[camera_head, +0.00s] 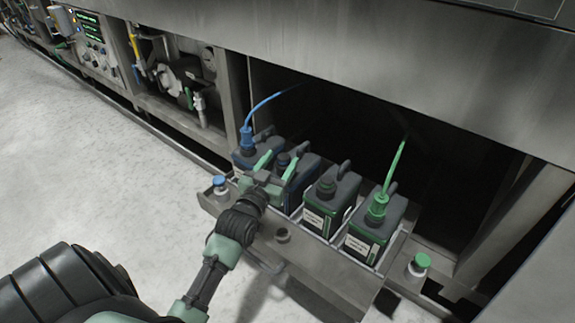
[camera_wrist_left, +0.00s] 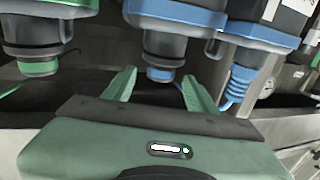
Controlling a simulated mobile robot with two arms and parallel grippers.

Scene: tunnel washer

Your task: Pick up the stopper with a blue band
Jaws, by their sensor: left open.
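The stopper with a blue band (camera_head: 283,160) sits on the second canister from the left, in the front drawer; it is dark with a blue ring. In the left wrist view the stopper (camera_wrist_left: 163,52) appears upside down, its blue ring lying between the fingers. My left gripper (camera_head: 276,165) is open, with one green finger to each side of the stopper. In the left wrist view the gripper (camera_wrist_left: 160,76) shows a gap on both sides, and I see no clear contact. My right gripper is not in view.
Several canisters fill the metal drawer (camera_head: 326,265). The leftmost has a blue hose connector (camera_head: 247,138); the rightmost has a green one (camera_head: 378,205). A green-banded stopper (camera_head: 327,185) sits between. Small blue-capped (camera_head: 219,184) and green-capped (camera_head: 420,263) bottles stand at the drawer's ends.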

